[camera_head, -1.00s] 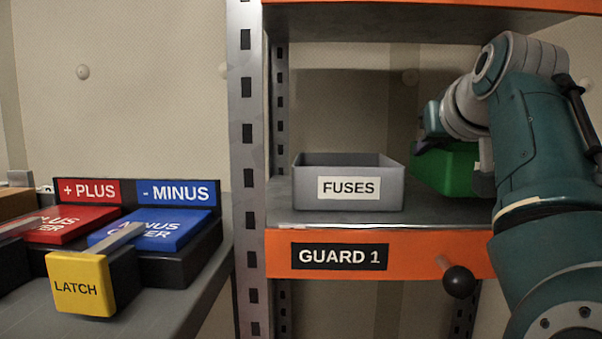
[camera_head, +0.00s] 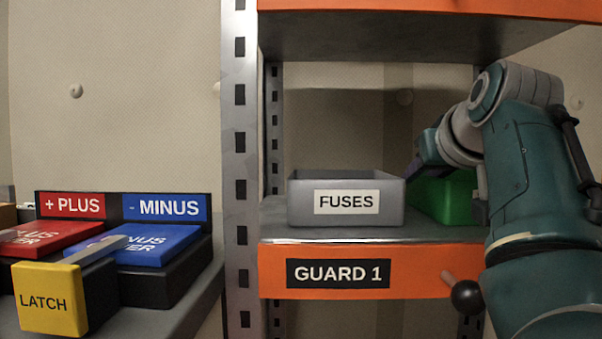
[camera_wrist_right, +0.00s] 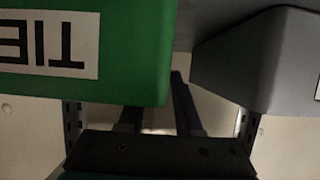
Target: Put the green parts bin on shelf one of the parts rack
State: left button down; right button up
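The green parts bin (camera_head: 447,197) stands on the rack shelf with the orange "GUARD 1" front edge (camera_head: 425,272), right of the grey fuses bin. My right arm hides part of it. My right gripper (camera_head: 414,167) is at the bin's upper left, its dark finger angled down. In the right wrist view the label on the green bin (camera_wrist_right: 150,45) is upside down. There the gripper (camera_wrist_right: 158,95) shows two fingers with a gap between them. One finger runs out of sight behind the bin and the other is beside its side. My left gripper is not in view.
The grey fuses bin (camera_head: 298,209) is close on the left of the green bin, and its side (camera_wrist_right: 262,60) shows in the wrist view. A steel upright (camera_head: 240,150) and the upper shelf (camera_head: 430,12) bound the opening. A black knob (camera_head: 467,297) sticks out in front.

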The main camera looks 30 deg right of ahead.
jog(key=shift+r, duration=0.2)
jog(key=shift+s+a+r, duration=0.15)
jog(key=shift+s, duration=0.15)
jog(key=p+v, duration=0.3)
jog(key=v, duration=0.8)
jog(key=shift+s+a, duration=0.1)
jog(key=shift+a, duration=0.05)
